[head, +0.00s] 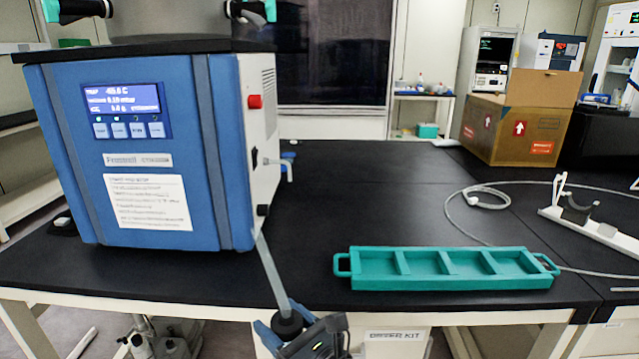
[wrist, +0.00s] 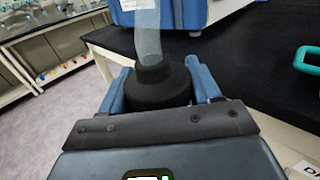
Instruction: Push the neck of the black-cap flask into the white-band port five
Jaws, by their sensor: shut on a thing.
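My gripper (head: 283,326) is low at the bottom centre of the head view, in front of the bench edge. It is shut on the black cap of the black-cap flask (head: 289,324). In the wrist view, the black cap (wrist: 158,86) sits between the blue fingers (wrist: 161,82). A pale translucent neck (wrist: 148,36) rises from it, tilted up and slightly left in the head view, overlapping the freeze dryer's lower right corner. Ports with black bodies and green ends (head: 82,8) show at the dryer's top, cut off by the frame. I cannot tell which is white-band port five.
The blue freeze dryer (head: 140,225) stands on the black bench (head: 330,200) at left, with a tap (head: 280,162) on its right side. A teal rack (head: 440,283) lies near the front edge. A cable and a white stand (head: 590,226) lie at right. The bench middle is clear.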

